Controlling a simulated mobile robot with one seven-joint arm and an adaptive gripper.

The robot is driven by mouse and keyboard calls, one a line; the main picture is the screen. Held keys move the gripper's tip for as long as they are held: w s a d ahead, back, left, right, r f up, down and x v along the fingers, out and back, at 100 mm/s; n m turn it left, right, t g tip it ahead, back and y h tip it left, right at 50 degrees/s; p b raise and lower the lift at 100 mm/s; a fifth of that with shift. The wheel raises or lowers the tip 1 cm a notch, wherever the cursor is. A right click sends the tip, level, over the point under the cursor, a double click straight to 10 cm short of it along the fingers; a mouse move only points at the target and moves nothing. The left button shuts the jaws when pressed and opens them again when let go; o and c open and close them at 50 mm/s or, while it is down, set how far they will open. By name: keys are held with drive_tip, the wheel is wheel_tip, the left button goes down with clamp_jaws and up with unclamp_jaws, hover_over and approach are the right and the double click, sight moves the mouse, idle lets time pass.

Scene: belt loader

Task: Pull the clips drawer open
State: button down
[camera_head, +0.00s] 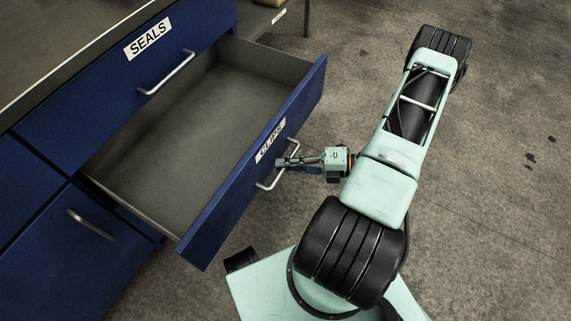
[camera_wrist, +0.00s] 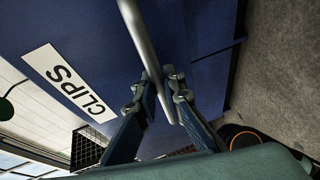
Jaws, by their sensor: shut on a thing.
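The clips drawer (camera_head: 262,165) is blue with a white CLIPS label and stands well out from the cabinet. Its grey inside is in view and looks empty. Its metal bar handle (camera_head: 265,186) is on the front face. My gripper (camera_head: 287,162) is at this handle, with its fingers on it. In the wrist view the handle (camera_wrist: 138,35) runs down between the two fingertips of my gripper (camera_wrist: 163,88), and the CLIPS label (camera_wrist: 70,82) is to the left. The fingers are shut on the handle.
The blue cabinet has a shut SEALS drawer (camera_head: 130,65) above and another handled front (camera_head: 75,250) at lower left. A grey worktop (camera_head: 70,35) lies on top. A shelf (camera_head: 262,18) stands at the back. Concrete floor (camera_head: 500,200) is clear at the right.

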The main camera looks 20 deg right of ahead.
drive_tip(key=c, duration=2)
unclamp_jaws()
drive_tip(key=v, duration=1.2)
drive_tip(key=shift+r, duration=0.1)
